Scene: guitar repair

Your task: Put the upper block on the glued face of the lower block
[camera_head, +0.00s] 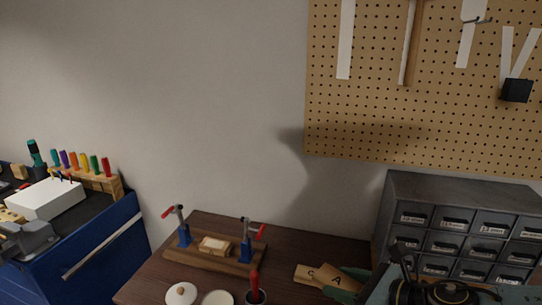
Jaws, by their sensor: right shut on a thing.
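The lower block (215,245) is a small light wooden block with a pale, whitish top face. It lies on a brown wooden base (192,258) between two upright blue clamps with red handles, and nothing rests on it. My right gripper (402,262) is dark and low at the right, well to the right of the block and in front of the drawer cabinet. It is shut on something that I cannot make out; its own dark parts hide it. I cannot pick out the upper block for certain. My left gripper is not in view.
Blue clamps (184,238) and (246,246) stand on either side of the block. A lidded white jar (181,293), a pale dish and a red-handled tool in a cup (255,289) are in front. Lettered wooden pieces (318,274) lie to the right. A grey drawer cabinet (455,190) stands behind.

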